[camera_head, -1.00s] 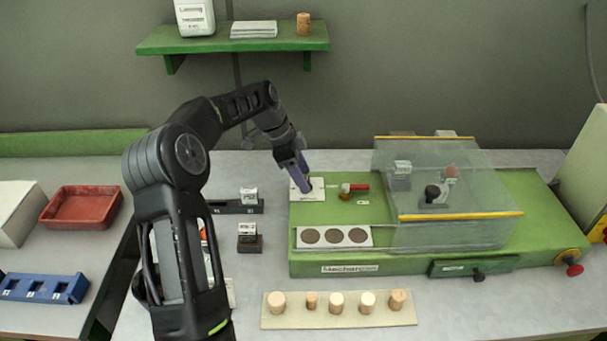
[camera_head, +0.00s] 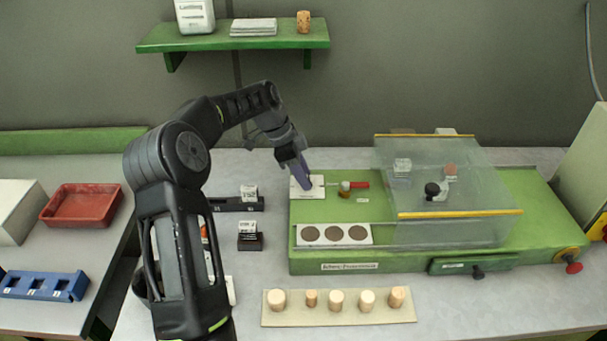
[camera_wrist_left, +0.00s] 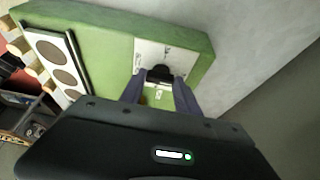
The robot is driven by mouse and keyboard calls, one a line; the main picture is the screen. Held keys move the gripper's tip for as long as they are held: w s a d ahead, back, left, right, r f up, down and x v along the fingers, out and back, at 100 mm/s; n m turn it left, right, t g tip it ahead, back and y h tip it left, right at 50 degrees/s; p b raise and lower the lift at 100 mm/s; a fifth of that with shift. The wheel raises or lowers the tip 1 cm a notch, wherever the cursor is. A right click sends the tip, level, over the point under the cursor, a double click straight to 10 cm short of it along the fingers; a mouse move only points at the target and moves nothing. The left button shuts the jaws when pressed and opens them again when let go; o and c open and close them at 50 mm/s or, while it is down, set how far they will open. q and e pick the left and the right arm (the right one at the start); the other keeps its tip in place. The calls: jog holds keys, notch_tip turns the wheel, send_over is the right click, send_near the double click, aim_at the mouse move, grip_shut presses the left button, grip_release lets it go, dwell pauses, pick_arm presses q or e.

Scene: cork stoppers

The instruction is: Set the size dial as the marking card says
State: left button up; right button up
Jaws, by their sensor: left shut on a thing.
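The size dial shows as a black knob (camera_wrist_left: 160,72) on a white plate with small marks (camera_wrist_left: 178,54) in the left wrist view. In the head view the plate (camera_head: 295,192) lies at the left end of the green machine. My left gripper (camera_head: 306,186) reaches down onto the dial from above. Its two purple fingers are shut on the knob, one on each side, and hide part of it. The dial's marks are too small to read. Small printed white cards (camera_head: 249,192) stand left of the machine; I cannot tell which is the marking card. My right gripper is out of view.
A red-handled tool (camera_head: 357,185) lies just right of the dial plate. A clear cover (camera_head: 460,220) spans the machine's middle. A strip with three dark discs (camera_head: 334,235) and a board of several corks (camera_head: 338,315) are in front. A red tray (camera_head: 82,203) sits left.

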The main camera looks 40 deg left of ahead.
pick_arm(q)
grip_shut()
jog(key=n+b, duration=0.1)
jog(key=n+t+b, duration=0.1)
jog(key=b, duration=0.1)
jog(key=shift+d+f+n+y+b, duration=0.1)
jog(key=shift+f+n+y+b, duration=0.1)
jog(key=shift+n+y+b, duration=0.15)
jog(key=shift+s+d+n+y+b, duration=0.1)
jog(key=shift+n+y+b, duration=0.25)
jog(key=shift+n+b, duration=0.5)
jog(key=n+b, duration=0.1)
jog(key=n, duration=0.1)
jog(key=shift+d+r+n+t+y+b, duration=0.1)
jog(key=shift+n+t+y+b, duration=0.25)
jog(key=shift+n+t+y, duration=0.05)
jog(key=n, duration=0.1)
jog(key=n+y+b, duration=0.1)
jog(key=n, duration=0.1)
jog(key=n+y+b, duration=0.1)
jog(key=n, duration=0.1)
jog(key=shift+d+r, duration=0.1)
jog(key=shift+d, duration=0.15)
jog(key=n+y, duration=0.1)
jog(key=n, duration=0.2)
jog(key=n+y+b, duration=0.1)
jog(key=n, duration=0.1)
jog(key=shift+d+n+g, duration=0.15)
jog(key=shift+n+g, duration=0.25)
